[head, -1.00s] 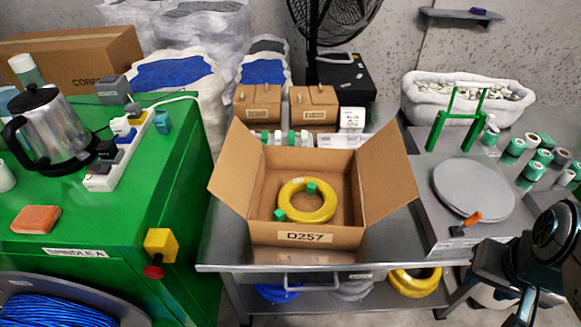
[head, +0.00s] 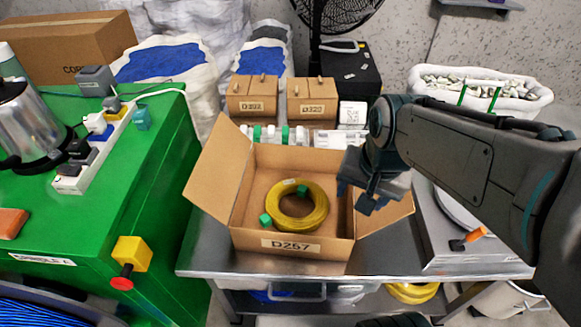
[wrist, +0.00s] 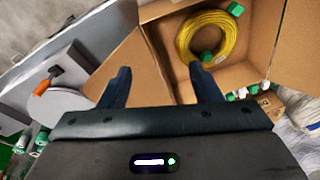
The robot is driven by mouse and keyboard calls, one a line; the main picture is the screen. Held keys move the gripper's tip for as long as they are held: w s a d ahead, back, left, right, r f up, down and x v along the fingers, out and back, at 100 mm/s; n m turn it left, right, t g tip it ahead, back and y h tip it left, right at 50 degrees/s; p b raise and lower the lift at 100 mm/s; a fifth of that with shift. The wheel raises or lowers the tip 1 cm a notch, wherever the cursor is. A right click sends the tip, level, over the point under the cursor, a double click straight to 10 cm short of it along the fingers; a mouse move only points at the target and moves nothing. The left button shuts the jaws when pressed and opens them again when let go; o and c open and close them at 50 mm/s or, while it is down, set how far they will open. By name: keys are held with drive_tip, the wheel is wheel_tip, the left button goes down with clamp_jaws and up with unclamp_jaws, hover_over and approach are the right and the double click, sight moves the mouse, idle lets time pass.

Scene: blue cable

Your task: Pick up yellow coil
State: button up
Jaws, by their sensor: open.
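The yellow coil (head: 318,214) lies flat inside the open cardboard box labelled D257 (head: 292,255), with green pieces on it. In the wrist view the coil (wrist: 184,42) shows inside the box (wrist: 250,66), beyond my fingers. My gripper (head: 356,198) is over the right side of the box, beside the right flap, apart from the coil. In the wrist view my gripper (wrist: 160,88) is open with nothing between its fingers. Part of the box's right side is hidden behind my arm in the head view.
The box stands on a metal table (head: 215,245) with its flaps spread outward. A green cabinet (head: 150,200) with a power strip stands at left. Two small boxes (head: 253,98) stand behind. A grey machine with an orange-handled switch (head: 468,239) is at right. Another yellow coil (head: 412,292) lies underneath.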

drive_tip(key=w+a+f+m+g+b, duration=0.25)
drive_tip(key=w+a+f+m, duration=0.25)
drive_tip(key=w+a+m, duration=0.3)
drive_tip(key=m+b, duration=0.3)
drive_tip(key=m, duration=0.9)
hover_over(282, 217)
wheel_tip(282, 217, down, 8)
drive_tip(key=shift+h, duration=0.3)
wheel_tip(282, 217, down, 14)
drive_tip(key=shift+s+r+b, duration=0.1)
drive_tip(key=shift+b, duration=1)
drive_tip(key=shift+r, duration=0.1)
clamp_jaws()
